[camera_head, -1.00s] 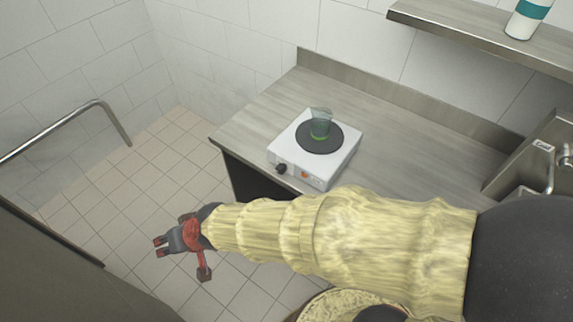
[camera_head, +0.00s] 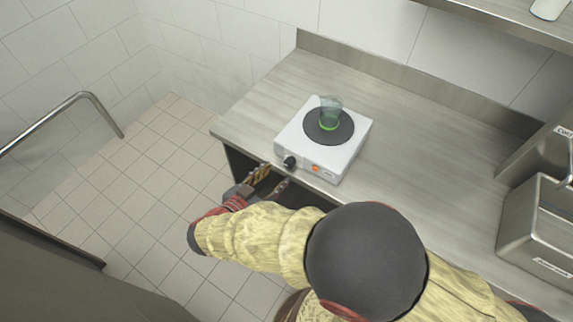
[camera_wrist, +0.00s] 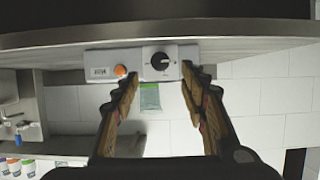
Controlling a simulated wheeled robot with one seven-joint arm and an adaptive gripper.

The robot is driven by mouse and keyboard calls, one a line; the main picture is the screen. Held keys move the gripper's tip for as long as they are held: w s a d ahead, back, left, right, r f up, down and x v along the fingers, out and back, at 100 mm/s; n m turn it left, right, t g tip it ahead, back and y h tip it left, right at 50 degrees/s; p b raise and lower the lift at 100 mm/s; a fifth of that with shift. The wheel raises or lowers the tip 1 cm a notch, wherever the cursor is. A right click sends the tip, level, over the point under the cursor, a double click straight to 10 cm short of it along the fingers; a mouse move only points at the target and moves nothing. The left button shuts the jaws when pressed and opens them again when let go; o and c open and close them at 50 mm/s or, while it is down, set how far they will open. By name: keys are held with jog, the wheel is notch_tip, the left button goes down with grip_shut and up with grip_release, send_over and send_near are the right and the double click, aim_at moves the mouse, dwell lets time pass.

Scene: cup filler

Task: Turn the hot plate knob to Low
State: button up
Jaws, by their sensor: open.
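The white hot plate (camera_head: 346,149) stands on the counter near its front edge. Its black knob (camera_head: 290,162) is at the left of its front face, beside an orange indicator (camera_head: 315,168). A clear beaker (camera_head: 331,112) with green at its bottom stands on the dark round heating disc (camera_head: 313,131). My gripper (camera_head: 273,180) is open and empty, just in front of and slightly below the knob. In the wrist view the knob (camera_wrist: 160,61) is ahead, between the fingers (camera_wrist: 158,92) but beyond their tips. The knob's white pointer mark shows; its setting label is too small to read.
The counter (camera_head: 420,135) is clear to the right of the hot plate. A metal rail (camera_head: 50,118) stands at the left.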

aim_at(288, 165)
jog(key=b+x, duration=0.2)
jog(key=x, duration=0.5)
jog(key=shift+w+f, duration=0.1)
jog(key=shift+f, duration=0.05)
jog(key=shift+c, duration=0.4)
grip_shut()
